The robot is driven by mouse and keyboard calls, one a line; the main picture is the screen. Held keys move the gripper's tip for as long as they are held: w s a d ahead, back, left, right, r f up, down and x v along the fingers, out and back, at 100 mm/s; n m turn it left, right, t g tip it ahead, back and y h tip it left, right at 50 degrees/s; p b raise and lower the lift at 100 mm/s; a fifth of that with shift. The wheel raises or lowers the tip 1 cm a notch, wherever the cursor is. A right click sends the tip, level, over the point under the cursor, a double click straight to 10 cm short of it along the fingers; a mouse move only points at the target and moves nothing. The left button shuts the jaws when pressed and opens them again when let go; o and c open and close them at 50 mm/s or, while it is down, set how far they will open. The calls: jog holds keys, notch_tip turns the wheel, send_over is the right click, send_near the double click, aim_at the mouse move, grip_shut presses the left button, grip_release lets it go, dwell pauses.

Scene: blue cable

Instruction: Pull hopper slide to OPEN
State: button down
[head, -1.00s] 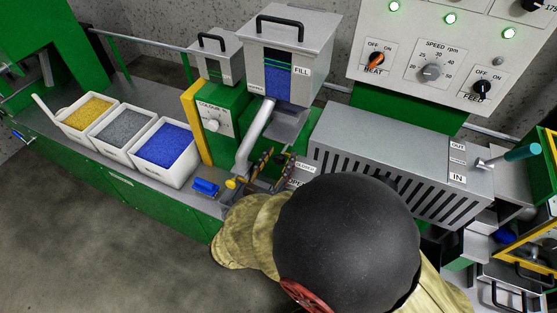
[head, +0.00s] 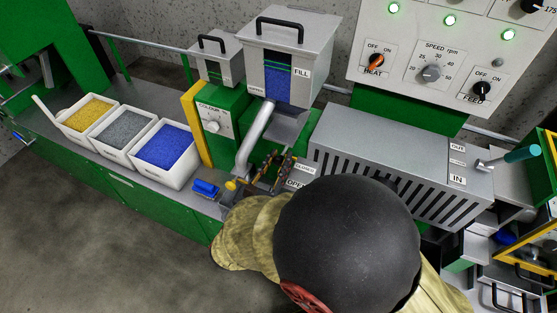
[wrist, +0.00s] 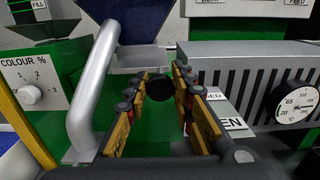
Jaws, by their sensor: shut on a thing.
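The grey hopper (head: 310,40) with its blue-filled window and FILL label stands at the back centre. The slide's dark round knob (wrist: 161,88) shows in the wrist view between my fingertips, below the hopper's outlet. My gripper (head: 272,170) is beneath the hopper in the head view. In the wrist view my gripper (wrist: 162,84) is shut on the knob, with one yellow-and-black finger on each side. The CLOSED label (head: 304,169) and the OPEN label (head: 296,183) are just right of the gripper, partly covered. The slide plate itself is hard to make out.
A bent silver pipe (head: 254,138) runs down close to the left of my gripper. The slotted grey barrel cover (head: 390,150) stands at the right. Three white bins, including one of blue pellets (head: 165,146), stand at the left. My arm hides the front middle.

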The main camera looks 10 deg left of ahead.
jog(key=shift+s, duration=0.1)
dwell(0.3)
jog(key=p+v, duration=0.3)
jog(key=v, duration=0.3)
jog(key=shift+f, duration=0.1)
jog(key=c, duration=2)
grip_release()
jog(key=shift+o, duration=1.2)
jog(key=shift+s+a, duration=0.1)
jog(key=shift+s, duration=0.15)
jog(key=shift+o, duration=1)
jog(key=shift+w, duration=0.1)
